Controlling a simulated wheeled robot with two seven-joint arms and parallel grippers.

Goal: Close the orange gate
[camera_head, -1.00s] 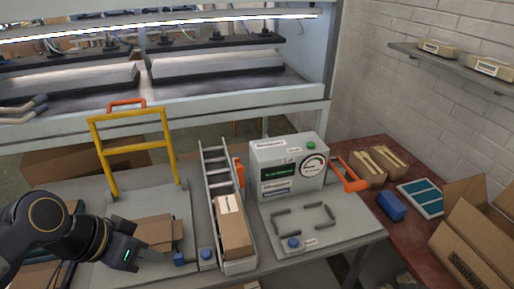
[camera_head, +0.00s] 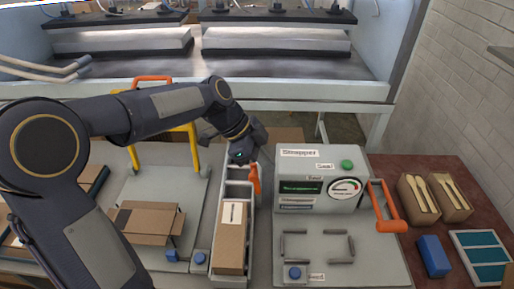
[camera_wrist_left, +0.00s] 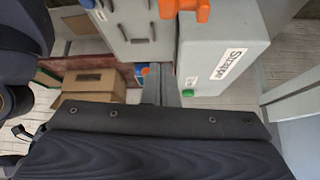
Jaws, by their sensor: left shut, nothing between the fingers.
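The small orange gate (camera_head: 254,178) stands at the right side of the grey chute (camera_head: 213,225), level with its upper part. An orange piece, which looks like this gate, shows at the top edge of the left wrist view (camera_wrist_left: 198,8). My left gripper (camera_head: 246,150) is at the chute's far end, just above and behind the orange gate in the head view. Its fingers are shut and empty in the left wrist view (camera_wrist_left: 166,88). I cannot tell whether they touch the gate. My right gripper is not in view.
A long carton (camera_head: 231,240) lies in the chute. The grey labelled machine (camera_head: 308,180) stands close on the right, with an orange lever (camera_head: 387,207). A yellow frame (camera_head: 193,147) and an open carton (camera_head: 147,220) are on the left, partly behind my arm.

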